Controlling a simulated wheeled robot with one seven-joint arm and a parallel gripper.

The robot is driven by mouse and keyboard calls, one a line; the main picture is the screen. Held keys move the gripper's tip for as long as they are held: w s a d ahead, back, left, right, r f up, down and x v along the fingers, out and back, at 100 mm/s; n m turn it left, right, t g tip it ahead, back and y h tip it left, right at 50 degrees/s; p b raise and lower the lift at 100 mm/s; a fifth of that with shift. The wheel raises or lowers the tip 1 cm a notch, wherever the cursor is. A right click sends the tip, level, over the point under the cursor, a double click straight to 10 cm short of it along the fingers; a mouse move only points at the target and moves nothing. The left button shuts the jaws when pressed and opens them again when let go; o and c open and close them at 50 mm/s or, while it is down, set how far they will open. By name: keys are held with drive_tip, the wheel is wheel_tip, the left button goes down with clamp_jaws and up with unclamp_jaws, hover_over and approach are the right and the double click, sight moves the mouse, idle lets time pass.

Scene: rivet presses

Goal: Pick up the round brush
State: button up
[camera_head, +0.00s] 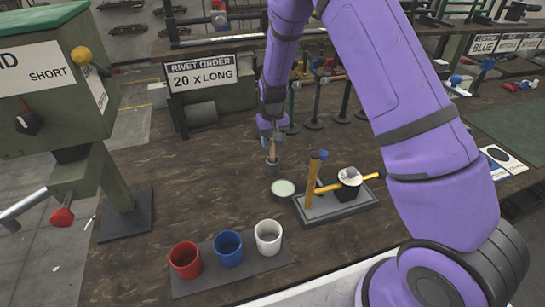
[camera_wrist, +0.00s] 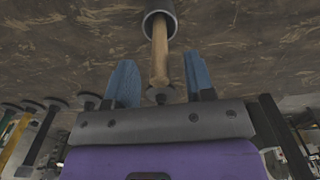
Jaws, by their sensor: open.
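The round brush (camera_head: 272,151) appears as a wooden handle standing in a small dark grey cup on the workbench. In the wrist view the handle (camera_wrist: 160,48) runs out of the cup (camera_wrist: 157,14) toward my gripper. My gripper (camera_head: 272,136) is above the cup in the head view, with its fingers pointing down. In the wrist view its two blue fingers (camera_wrist: 161,80) are apart, one on each side of the handle end, with gaps visible on both sides. The part of the brush inside the cup is hidden.
A round tin (camera_head: 283,188) and a grey tray (camera_head: 342,208) with yellow-handled tools stand close to the cup. Red, blue and white cups stand on a mat (camera_head: 230,268) in front. A green press (camera_head: 62,95) is at left, a rivet sign (camera_head: 201,75) behind.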

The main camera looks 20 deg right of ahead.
sight(272, 146)
wheel_tip(272, 146, down, 3)
drive_tip(key=shift+f, duration=0.15)
clamp_jaws()
wheel_tip(272, 146, up, 10)
drive_tip(key=shift+r, duration=0.1)
idle(0.6)
